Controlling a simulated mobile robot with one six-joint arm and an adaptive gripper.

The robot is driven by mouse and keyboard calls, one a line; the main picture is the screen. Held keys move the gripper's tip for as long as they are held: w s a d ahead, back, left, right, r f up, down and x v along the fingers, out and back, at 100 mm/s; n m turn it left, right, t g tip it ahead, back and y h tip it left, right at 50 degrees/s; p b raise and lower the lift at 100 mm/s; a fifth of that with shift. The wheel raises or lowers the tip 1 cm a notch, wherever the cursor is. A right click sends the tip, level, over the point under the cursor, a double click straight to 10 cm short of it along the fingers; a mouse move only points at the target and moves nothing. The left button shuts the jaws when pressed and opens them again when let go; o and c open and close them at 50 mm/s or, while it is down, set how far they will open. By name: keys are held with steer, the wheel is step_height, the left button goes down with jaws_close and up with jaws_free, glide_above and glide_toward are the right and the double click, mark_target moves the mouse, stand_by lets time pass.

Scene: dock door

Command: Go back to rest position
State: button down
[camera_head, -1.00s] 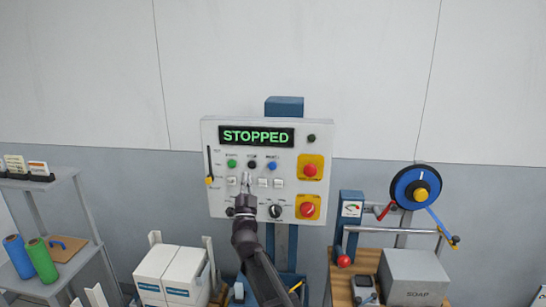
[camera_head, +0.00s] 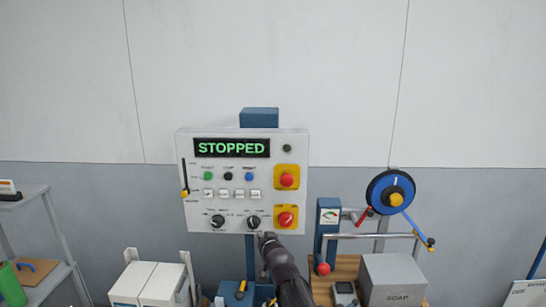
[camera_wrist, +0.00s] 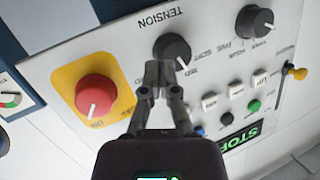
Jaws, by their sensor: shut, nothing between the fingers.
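My gripper (camera_head: 267,238) is shut and empty. In the head view it is just below the lower edge of the white control panel (camera_head: 190,150), under the right black knob. Whether the fingertips touch the panel cannot be told. The panel's display (camera_head: 231,148) reads STOPPED in green.
Below the panel stand white boxes (camera_head: 150,284) at left. At right are a blue post with a gauge (camera_head: 328,216), a blue reel (camera_head: 379,190) and a grey SOAP box (camera_head: 393,278). A grey shelf (camera_head: 30,195) stands at far left. The wall above is clear.

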steer(key=s+d+f+g+h, duration=0.3)
steer(key=s+d+f+g, duration=0.4)
steer(key=s+d+f, duration=0.35)
steer(key=s+d+f+g, duration=0.1)
steer(key=s+d+g, duration=0.2)
steer(key=s+d, duration=0.2)
steer(key=s+d+f+g+h, duration=0.1)
steer(key=s+d+g, duration=0.3)
steer(key=s, duration=0.6)
steer(key=shift+d+f+m+h, duration=0.3)
steer(key=shift+d+f, duration=0.35)
steer(key=shift+f, duration=0.1)
steer(key=shift+w, duration=0.1)
